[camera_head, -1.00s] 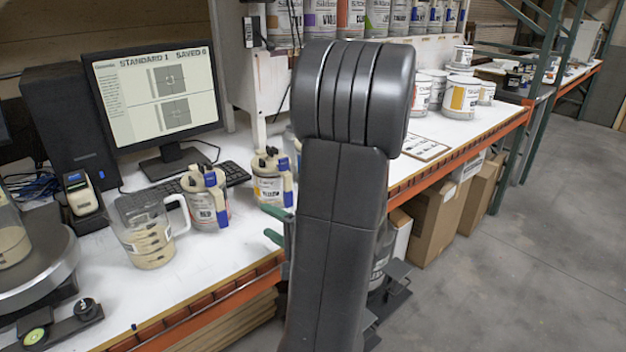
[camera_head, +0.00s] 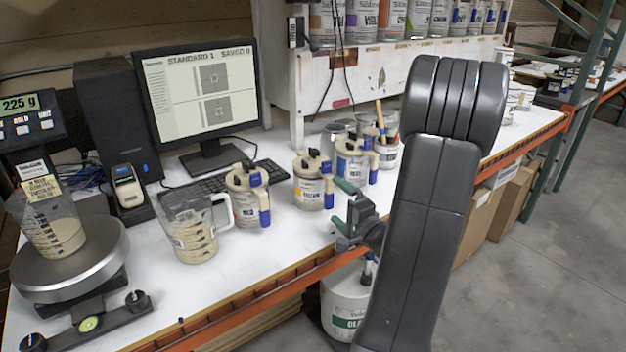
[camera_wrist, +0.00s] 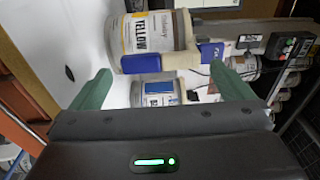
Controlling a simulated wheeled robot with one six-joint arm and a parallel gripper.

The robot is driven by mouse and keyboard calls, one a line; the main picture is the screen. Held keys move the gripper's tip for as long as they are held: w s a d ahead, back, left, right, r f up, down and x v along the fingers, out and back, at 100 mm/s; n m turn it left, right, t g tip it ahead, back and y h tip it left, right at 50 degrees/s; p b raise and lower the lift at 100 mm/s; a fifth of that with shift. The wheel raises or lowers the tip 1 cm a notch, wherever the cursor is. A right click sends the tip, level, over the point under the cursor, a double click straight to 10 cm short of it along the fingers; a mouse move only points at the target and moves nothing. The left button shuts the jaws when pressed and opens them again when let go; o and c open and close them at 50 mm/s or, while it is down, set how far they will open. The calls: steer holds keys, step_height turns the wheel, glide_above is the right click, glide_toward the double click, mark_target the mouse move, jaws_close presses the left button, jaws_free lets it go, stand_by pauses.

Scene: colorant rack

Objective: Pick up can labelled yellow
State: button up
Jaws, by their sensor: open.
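The can labelled yellow (camera_head: 310,192) is a white, beige-topped can with a blue-and-beige handle, standing on the white workbench between two similar cans. In the wrist view its "YELLOW" label (camera_wrist: 150,33) shows at the top, ahead of my fingers. My gripper (camera_head: 341,205) has green fingertips and is open, just right of the yellow can and near the bench's front edge. In the wrist view my gripper (camera_wrist: 163,84) has its two fingers wide apart with nothing held between them. The yellow can's handle (camera_wrist: 158,62) lies just beyond the gap.
A can labelled red (camera_head: 245,208) stands left of the yellow can, and a blue-labelled can (camera_head: 355,165) stands right. A measuring jug (camera_head: 195,240) and a scale (camera_head: 68,258) are farther left. A white bucket (camera_head: 343,305) sits below the bench edge.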

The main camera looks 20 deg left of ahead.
mark_target(330, 194)
steer(key=x, duration=0.3)
steer(key=shift+w+a+p, duration=0.15)
steer(key=shift+a+p, duration=0.05)
steer(key=shift+p, duration=0.15)
steer(key=shift+c, duration=0.2)
steer(key=c, duration=1.4)
steer(key=shift+r, duration=0.1)
steer(key=shift+c, duration=0.4)
